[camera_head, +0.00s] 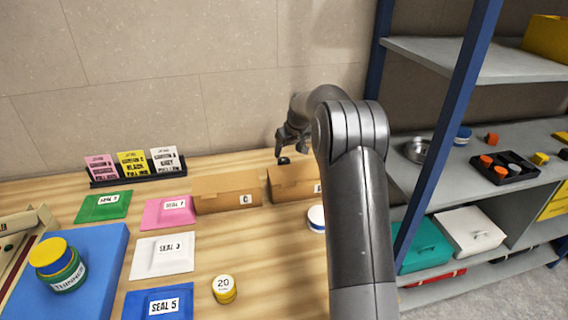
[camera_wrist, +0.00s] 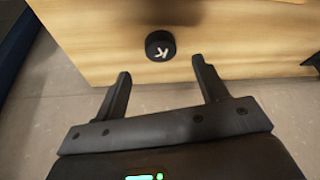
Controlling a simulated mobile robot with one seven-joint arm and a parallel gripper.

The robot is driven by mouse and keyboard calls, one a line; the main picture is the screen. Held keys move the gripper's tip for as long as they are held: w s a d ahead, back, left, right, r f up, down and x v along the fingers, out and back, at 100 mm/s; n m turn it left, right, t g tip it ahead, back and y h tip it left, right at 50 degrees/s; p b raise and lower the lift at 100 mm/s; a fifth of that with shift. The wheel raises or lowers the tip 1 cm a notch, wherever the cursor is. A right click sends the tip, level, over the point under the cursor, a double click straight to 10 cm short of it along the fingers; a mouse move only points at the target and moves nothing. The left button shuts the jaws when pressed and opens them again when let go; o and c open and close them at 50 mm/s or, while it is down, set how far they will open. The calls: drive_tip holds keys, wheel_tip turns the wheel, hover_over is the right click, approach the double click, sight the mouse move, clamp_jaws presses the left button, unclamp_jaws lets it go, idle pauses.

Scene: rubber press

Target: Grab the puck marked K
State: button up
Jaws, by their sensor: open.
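The black puck marked K (camera_wrist: 160,45) lies on the wooden table (camera_wrist: 235,40), its white letter facing up, in the wrist view. My gripper (camera_wrist: 160,68) is open and empty, and its two fingertips stand to either side of the puck's line, short of it in the picture. The puck is apart from both fingers. In the head view my gripper (camera_head: 287,147) hangs near the wall at the back of the table, behind the cardboard boxes. A small dark shape lies just below it there; I cannot tell whether it is the puck or a fingertip.
Cardboard boxes (camera_head: 222,187) (camera_head: 284,190) stand in front of my gripper. A white and blue round tin (camera_head: 316,213) sits beside my arm. Colored seal packets (camera_head: 163,258), a yellow 20 piece (camera_head: 224,290) and a card rack (camera_head: 137,180) lie left. Shelving (camera_head: 455,150) stands right.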

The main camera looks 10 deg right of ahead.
sight(285, 160)
drive_tip(key=x, duration=0.5)
drive_tip(key=shift+f, duration=0.45)
drive_tip(key=shift+c, duration=0.4)
drive_tip(key=c, duration=1)
drive_tip(key=shift+r, duration=0.1)
